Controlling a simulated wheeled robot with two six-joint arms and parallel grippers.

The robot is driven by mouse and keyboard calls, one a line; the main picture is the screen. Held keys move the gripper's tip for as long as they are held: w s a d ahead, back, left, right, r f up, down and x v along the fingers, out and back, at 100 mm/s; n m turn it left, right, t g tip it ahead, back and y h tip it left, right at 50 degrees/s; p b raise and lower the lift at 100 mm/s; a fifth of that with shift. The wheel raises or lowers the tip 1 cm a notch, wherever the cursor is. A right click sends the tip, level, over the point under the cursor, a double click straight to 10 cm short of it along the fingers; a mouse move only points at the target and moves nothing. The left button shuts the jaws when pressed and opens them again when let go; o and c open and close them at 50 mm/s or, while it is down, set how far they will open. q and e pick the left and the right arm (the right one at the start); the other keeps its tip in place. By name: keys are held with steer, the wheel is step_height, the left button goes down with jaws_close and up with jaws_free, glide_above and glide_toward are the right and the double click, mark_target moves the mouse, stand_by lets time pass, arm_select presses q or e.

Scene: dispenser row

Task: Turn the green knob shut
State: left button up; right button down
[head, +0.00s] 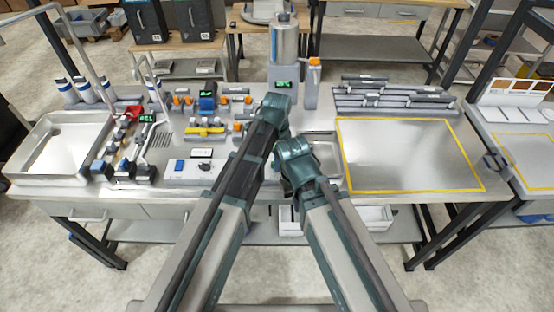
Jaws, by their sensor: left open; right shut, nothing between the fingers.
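I cannot make out a green knob in the head view; it may be too small or hidden behind my arms. My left gripper (279,104) is at the middle of the bench, in front of the grey tank stand (285,74). My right gripper (293,150) is lower and nearer, over the bench's front half. The fingers of both are mostly hidden by my wrists. The left is open and the right is shut and empty. Whether either touches anything cannot be told.
A row of orange-knobbed fittings (182,100) and a blue device (207,98) stand left of my arms. A metal sink (62,142) is at far left. A silver cylinder (284,42) stands behind. A yellow-outlined area (405,155) at right is clear.

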arm_select(q)
step_height(320, 180, up, 14)
steer(key=p, duration=1.3)
steer(key=shift+f, duration=0.2)
steer(key=s+a+n, duration=0.5)
steer(key=a+n, duration=0.3)
steer(key=n, duration=0.1)
steer(key=s+a+n, duration=0.6)
steer(key=a+n, duration=0.3)
steer(key=s+d+f+m+y+b, duration=0.1)
steer(key=s+d+f+m+b, duration=0.2)
steer(key=d+f+b, duration=0.8)
steer(key=s+f+b, duration=0.1)
steer(key=s, duration=0.1)
steer(key=shift+s+f+m, duration=0.15)
steer(key=shift+s+m, duration=0.15)
